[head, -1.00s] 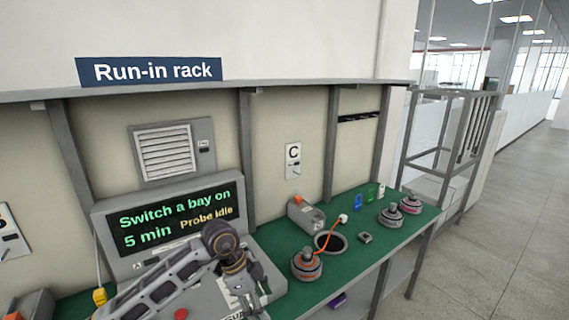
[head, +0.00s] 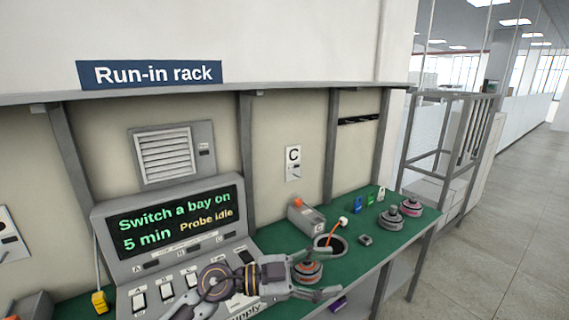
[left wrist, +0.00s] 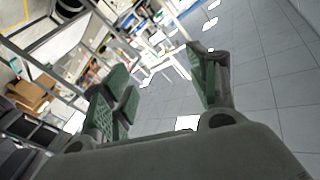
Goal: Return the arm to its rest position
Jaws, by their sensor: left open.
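My left gripper (head: 328,283) is open and empty in the head view. Its arm comes from the bottom of the picture, and its fingers point right, in front of a hub motor (head: 308,268) on the green bench. I cannot tell whether they touch it. In the left wrist view, the open gripper (left wrist: 160,92) has its green-padded fingers spread with nothing between them, facing the floor and distant furniture. My arm covers the lower part of the grey control console (head: 180,240). My right gripper is not in view.
The green bench (head: 275,240) carries a round socket (head: 331,243), a small grey box (head: 304,214) and two hub motors (head: 391,218) (head: 411,206) at the right. Coloured tags (head: 370,197) stand behind them. A yellow-ended item (head: 100,301) is at the left. The floor (head: 490,260) right of the bench is clear.

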